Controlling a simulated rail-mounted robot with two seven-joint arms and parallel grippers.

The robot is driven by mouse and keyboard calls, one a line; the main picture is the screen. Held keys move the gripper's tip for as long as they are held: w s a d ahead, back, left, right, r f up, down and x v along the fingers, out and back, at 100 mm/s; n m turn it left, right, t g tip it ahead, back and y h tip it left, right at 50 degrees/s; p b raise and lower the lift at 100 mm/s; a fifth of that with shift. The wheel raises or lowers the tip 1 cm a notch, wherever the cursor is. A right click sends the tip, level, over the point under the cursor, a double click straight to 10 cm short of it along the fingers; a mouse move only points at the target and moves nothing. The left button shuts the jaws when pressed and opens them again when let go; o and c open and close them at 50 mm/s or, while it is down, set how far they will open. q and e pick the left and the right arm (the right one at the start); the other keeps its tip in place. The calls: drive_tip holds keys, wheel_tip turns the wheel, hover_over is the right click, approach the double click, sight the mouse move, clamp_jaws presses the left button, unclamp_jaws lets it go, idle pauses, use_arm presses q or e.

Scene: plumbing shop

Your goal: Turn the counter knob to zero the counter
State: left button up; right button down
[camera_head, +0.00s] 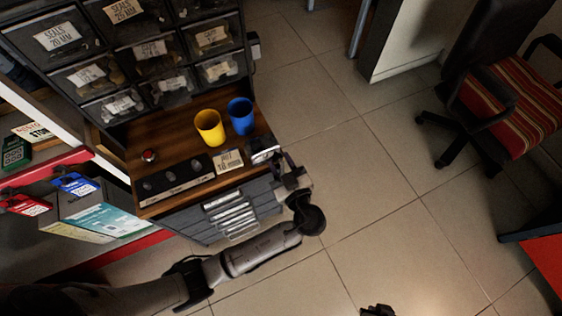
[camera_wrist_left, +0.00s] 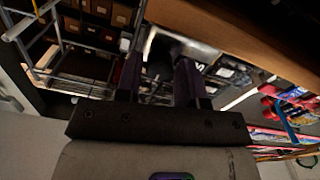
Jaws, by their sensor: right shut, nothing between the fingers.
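The counter (camera_head: 263,151) is a small silver-and-dark device at the right front corner of the wooden bench top. In the left wrist view its silver body (camera_wrist_left: 196,48) is behind my fingertips. A dark rounded part, which looks like the knob (camera_wrist_left: 160,58), shows between the fingers. My left gripper (camera_head: 284,168) is right beside the counter, on its outer side. In the left wrist view my left gripper (camera_wrist_left: 160,80) has its fingers apart, one on each side of the dark part; contact cannot be made out. My right gripper (camera_head: 378,311) is shut and empty at the bottom edge, mostly cut off.
A yellow cup (camera_head: 209,128) and blue cup (camera_head: 241,117) stand behind the counter. A paper label (camera_head: 228,161) and a dark strip with knobs (camera_head: 173,182) lie to its left. Labelled drawers (camera_head: 150,50) rise behind. Open floor (camera_head: 380,200) lies right.

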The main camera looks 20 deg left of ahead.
use_arm(q)
drive_tip(key=c, duration=0.5)
drive_tip(key=shift+c, duration=0.2)
drive_tip(key=m+p, duration=0.2)
drive_tip(key=m, duration=0.1)
drive_tip(key=shift+r, duration=0.15)
drive_tip(key=m+p, duration=0.3)
drive_tip(key=m, duration=0.1)
drive_tip(key=m+p, duration=0.3)
drive_tip(key=m, duration=0.2)
drive_tip(key=shift+p, duration=0.3)
drive_tip(key=m+p, duration=0.2)
drive_tip(key=m, duration=0.1)
drive_tip(key=shift+m, duration=0.3)
drive_tip(key=shift+m+p, duration=0.7)
drive_tip(key=shift+m, duration=0.4)
